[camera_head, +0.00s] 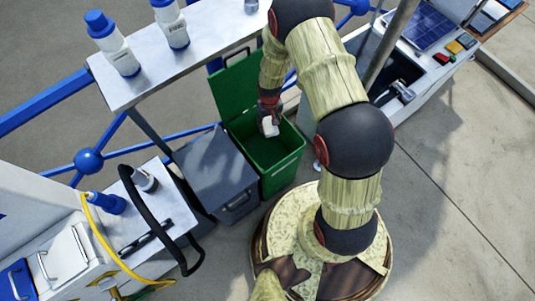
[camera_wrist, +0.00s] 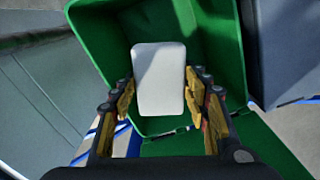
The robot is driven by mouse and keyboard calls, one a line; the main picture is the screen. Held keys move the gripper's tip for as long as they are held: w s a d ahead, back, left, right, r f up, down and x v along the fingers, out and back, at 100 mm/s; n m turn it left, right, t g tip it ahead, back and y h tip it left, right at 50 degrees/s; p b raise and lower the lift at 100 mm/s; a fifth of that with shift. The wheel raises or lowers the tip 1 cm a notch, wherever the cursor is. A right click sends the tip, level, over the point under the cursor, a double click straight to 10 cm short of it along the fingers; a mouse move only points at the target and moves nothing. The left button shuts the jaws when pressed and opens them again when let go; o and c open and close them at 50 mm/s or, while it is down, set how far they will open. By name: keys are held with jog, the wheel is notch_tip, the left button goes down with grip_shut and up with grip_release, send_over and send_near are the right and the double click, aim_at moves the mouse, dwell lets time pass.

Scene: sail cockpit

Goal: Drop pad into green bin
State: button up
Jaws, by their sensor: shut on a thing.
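The pad is a small white block with rounded corners; in the head view the pad (camera_head: 269,126) is at the tip of my gripper (camera_head: 268,112). In the wrist view the pad (camera_wrist: 158,80) sits between the two fingers of my gripper (camera_wrist: 165,98), which is shut on it. The green bin (camera_head: 280,167) stands open below, its lid raised at the back. The pad is over the bin's opening in the head view. In the wrist view the green bin (camera_wrist: 226,50) surrounds the pad, with its inner walls and floor behind it. The exact height above the floor is unclear.
A grey lidded bin (camera_head: 217,165) stands directly left of the green one. A white shelf (camera_head: 150,75) with blue-capped bottles is behind at upper left, on blue rails. A white console (camera_head: 425,75) with a solar panel is at right. Open floor lies at lower right.

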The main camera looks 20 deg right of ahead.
notch_tip(320, 180, down, 5)
jog(key=b, duration=0.3)
jog(key=shift+s+f, duration=0.1)
jog(key=shift+f, duration=0.05)
jog(key=o, duration=1.2)
jog(key=shift+c, duration=0.2)
jog(key=shift+o, duration=0.2)
notch_tip(320, 180, up, 12)
